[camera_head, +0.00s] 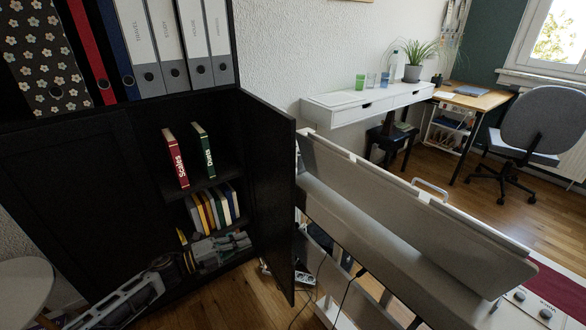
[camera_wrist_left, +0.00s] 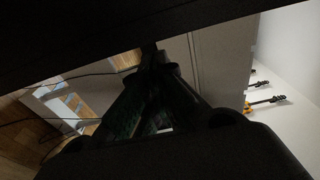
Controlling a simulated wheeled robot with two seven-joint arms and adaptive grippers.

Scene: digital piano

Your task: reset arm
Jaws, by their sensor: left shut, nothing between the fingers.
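My left arm comes in at the lower left of the head view, low in front of the dark cabinet (camera_head: 80,190). My right gripper is in neither view.
The cabinet's open door (camera_head: 268,190) stands to the right of the shelves. Two books, red (camera_head: 176,158) and green (camera_head: 203,150), stand on the middle shelf. A light-grey piano (camera_head: 400,200) fills the right. Cables and a power strip (camera_head: 304,278) lie on the floor.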

